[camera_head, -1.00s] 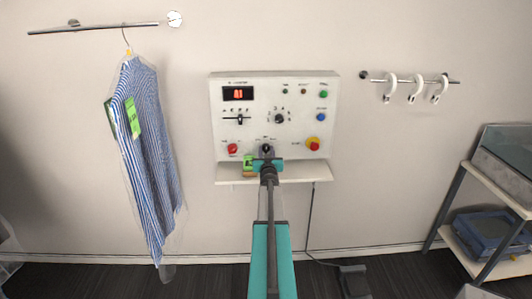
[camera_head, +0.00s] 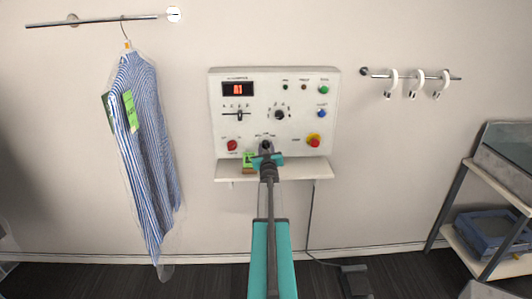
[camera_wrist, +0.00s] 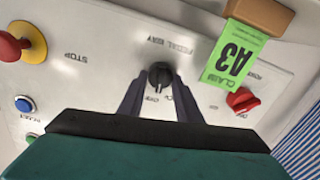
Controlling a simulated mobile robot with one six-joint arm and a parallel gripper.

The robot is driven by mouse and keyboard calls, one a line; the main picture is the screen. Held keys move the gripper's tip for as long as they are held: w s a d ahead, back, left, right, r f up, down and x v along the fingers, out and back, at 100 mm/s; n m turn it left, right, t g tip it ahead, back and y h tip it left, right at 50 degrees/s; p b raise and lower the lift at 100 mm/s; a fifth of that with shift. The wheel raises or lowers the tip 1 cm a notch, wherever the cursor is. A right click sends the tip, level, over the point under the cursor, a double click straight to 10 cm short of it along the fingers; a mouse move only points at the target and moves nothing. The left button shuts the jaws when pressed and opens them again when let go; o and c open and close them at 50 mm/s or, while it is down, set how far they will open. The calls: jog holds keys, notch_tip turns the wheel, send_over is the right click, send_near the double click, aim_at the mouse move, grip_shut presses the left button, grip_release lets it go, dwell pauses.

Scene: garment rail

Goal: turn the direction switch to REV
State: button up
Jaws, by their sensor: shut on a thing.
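The white control panel (camera_head: 222,105) is on the wall ahead. A black rotary knob (camera_head: 265,146) sits low in its middle, and I see it in the wrist view (camera_wrist: 160,72) between my fingertips. My gripper (camera_head: 266,155) is shut on this knob, one dark finger on each side, and the hand is rolled relative to the panel. Print beside the knob appears upside down and tilted in the wrist view; I cannot read a REV mark or tell where the knob points.
A red knob (camera_head: 232,145) and a tan block (camera_wrist: 262,14) with a green A3 tag (camera_wrist: 234,52) are close to my gripper. A yellow-and-red stop button (camera_head: 314,140) is at right. A shelf (camera_head: 305,170) juts out below; a bagged striped shirt (camera_head: 145,150) hangs left.

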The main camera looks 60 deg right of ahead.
jog(key=n+b, duration=0.3)
jog(key=shift+d, duration=0.1)
jog(key=shift+r+n+b, duration=0.2)
jog(key=shift+n+b, duration=0.8)
jog(key=shift+n, duration=0.5)
jog(key=o, duration=1)
jog(key=shift+f, duration=0.15)
